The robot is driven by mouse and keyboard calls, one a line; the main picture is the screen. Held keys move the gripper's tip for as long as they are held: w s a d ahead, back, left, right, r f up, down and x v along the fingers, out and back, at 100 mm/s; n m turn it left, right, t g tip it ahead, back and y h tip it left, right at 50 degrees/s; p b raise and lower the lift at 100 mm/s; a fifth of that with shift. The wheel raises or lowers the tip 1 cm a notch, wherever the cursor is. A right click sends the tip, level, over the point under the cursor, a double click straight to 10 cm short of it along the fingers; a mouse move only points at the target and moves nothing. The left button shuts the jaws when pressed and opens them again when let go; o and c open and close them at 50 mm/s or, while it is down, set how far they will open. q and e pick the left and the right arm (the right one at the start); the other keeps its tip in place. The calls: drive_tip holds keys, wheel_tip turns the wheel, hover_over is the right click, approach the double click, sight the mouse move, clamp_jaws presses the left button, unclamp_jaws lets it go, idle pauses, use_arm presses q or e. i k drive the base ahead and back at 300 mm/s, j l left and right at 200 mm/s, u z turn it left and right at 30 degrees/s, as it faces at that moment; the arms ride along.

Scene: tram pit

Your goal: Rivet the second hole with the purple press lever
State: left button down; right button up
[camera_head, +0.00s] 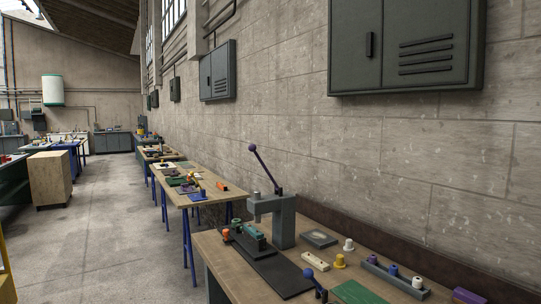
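A grey press (284,222) stands on the wooden bench (218,262) at the lower right, near the wall. Its purple lever (265,168) points up and to the left, with a round knob (253,147) at its top end. A dark plate (275,272) lies in front of the press. A teal-green piece (252,238) sits on dark fixtures below the press head. The holes are too small to make out. Neither of my grippers is in view.
On the same bench are a white strip (315,261), a grey tray (319,239), a yellow spool (340,261), a white spool (349,245), a blue-knobbed tool (309,273), a green mat (358,293) and a rack (396,277). Open floor (110,230) lies left.

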sight(252, 148)
drive_tip(key=i+j+z, duration=0.15)
drive_tip(key=z, duration=0.25)
drive_tip(key=i+j+z, duration=0.1)
drive_tip(key=j+z, duration=0.15)
drive_tip(key=z, duration=0.15)
drive_tip(key=j+z, duration=0.2)
drive_tip(key=z, duration=0.15)
drive_tip(key=i+j+z, duration=0.1)
drive_tip(key=j+z, duration=0.3)
drive_tip(key=l, duration=0.1)
